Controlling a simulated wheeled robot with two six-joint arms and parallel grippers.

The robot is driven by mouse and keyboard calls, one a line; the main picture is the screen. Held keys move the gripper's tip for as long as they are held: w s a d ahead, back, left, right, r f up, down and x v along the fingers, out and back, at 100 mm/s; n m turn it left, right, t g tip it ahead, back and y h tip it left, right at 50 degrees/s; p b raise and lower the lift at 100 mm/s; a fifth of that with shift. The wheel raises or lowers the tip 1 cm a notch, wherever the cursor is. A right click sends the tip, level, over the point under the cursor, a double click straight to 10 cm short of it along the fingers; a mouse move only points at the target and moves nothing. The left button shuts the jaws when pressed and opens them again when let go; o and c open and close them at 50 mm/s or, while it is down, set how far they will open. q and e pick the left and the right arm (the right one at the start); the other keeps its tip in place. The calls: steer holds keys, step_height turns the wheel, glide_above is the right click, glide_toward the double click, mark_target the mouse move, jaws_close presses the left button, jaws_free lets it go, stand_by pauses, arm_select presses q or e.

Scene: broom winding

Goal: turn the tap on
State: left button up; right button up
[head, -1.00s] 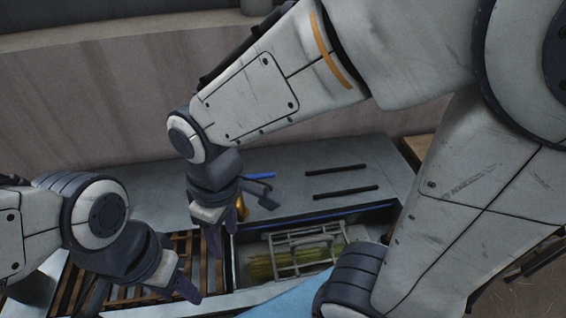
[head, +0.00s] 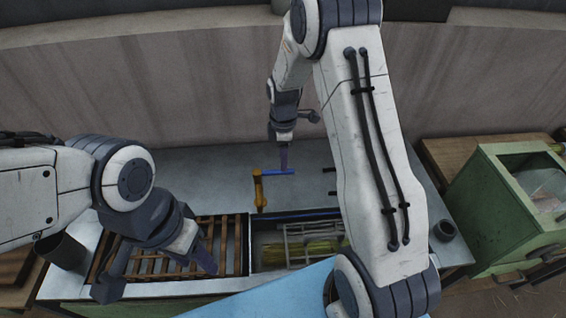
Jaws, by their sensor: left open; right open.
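The tap is an orange upright spout (head: 258,192) with a blue handle (head: 279,172) that points right from its top. It stands at the back edge of the basin. My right gripper (head: 284,160) hangs over the blue handle, fingers down and seen edge-on. A fingertip overlaps the handle's right part in the picture; I cannot tell whether it touches. My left gripper (head: 160,272) is open and empty above the wooden slatted rack, left of the tap.
The basin (head: 262,253) holds a wire rack (head: 300,243) with yellow-green stalks (head: 318,248). The slatted rack (head: 232,232) lies to its left. A dark cup (head: 62,250) stands far left, and a green machine (head: 490,215) stands at right. A wall rises behind.

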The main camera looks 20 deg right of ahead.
mark_target(273, 173)
steer(key=shift+f+p, duration=0.45)
steer(key=shift+f, duration=1.6)
jaws_close()
